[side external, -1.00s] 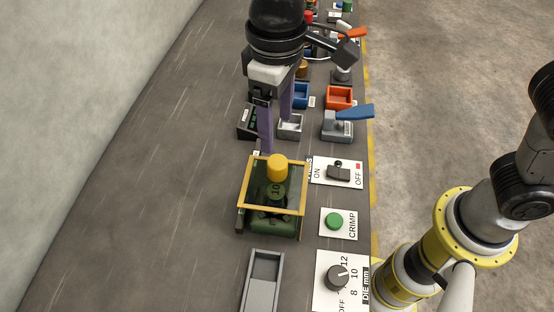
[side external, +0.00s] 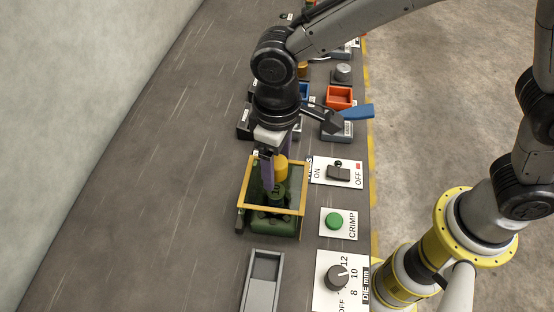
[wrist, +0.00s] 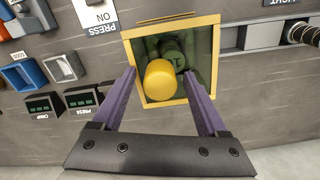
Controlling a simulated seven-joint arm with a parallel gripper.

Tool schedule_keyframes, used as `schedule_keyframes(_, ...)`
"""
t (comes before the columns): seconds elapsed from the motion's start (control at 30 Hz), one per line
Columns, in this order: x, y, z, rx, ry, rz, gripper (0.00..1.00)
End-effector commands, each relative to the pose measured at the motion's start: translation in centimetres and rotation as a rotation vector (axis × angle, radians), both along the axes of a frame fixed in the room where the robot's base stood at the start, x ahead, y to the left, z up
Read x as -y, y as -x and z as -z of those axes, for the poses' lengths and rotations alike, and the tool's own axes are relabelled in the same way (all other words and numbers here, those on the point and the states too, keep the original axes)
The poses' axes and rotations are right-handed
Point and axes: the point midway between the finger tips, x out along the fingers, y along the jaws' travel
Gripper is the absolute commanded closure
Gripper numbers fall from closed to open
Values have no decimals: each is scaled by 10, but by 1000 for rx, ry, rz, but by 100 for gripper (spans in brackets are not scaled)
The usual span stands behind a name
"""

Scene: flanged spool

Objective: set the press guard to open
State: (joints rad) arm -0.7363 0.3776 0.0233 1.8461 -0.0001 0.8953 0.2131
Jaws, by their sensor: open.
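The press guard (side external: 273,210) is a yellow-edged frame with a dark see-through panel. It stands around the front of a green press (side external: 272,222) with a yellow cylindrical top (side external: 280,168). In the wrist view the guard (wrist: 207,19) shows as a yellow square frame, with the yellow cylinder (wrist: 167,82) inside its outline. My gripper (side external: 272,175) is over the guard's far side, its purple fingers beside the yellow cylinder. In the wrist view my gripper (wrist: 166,80) is open, one finger at each side of the frame. Whether the fingers touch the guard, I cannot tell.
An ON/OFF switch panel (side external: 322,174), a green CRIMP button (side external: 334,221) and a DIE dial (side external: 337,277) line the right edge. A grey tray (side external: 248,297) lies in front. A blue lever (side external: 356,111) and bins stand behind. The bench's left side is clear.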

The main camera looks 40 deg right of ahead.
Motion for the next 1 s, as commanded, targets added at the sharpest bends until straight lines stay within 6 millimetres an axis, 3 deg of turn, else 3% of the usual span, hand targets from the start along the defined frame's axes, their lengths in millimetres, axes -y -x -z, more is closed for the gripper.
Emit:
schedule_keyframes(0.07,0,0,0,0,0,0,33)
schedule_keyframes(0.43,0,0,-1,1,0,0,100)
schedule_keyframes(1.0,0,0,-1,2,-1,0,100)
